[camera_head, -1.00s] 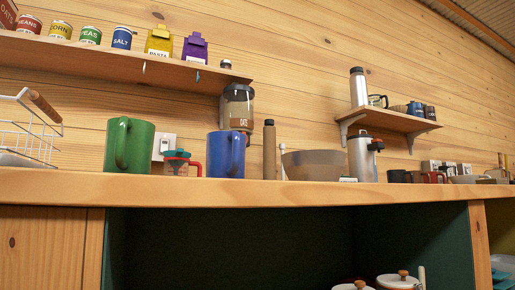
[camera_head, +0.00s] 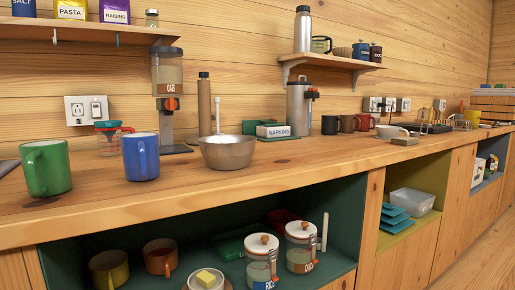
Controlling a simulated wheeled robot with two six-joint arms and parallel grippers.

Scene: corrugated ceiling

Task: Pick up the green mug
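The green mug (camera_head: 46,168) stands upright on the wooden counter at the far left of the head view, close to the front edge.
The wooden counter (camera_head: 330,165) also bears a measuring cup (camera_head: 109,139), a metal bowl (camera_head: 228,152), an oats dispenser (camera_head: 167,75) and a steel flask (camera_head: 299,108). Open shelves below hold mugs and jars (camera_head: 262,262). Bare counter lies right of the bowl.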

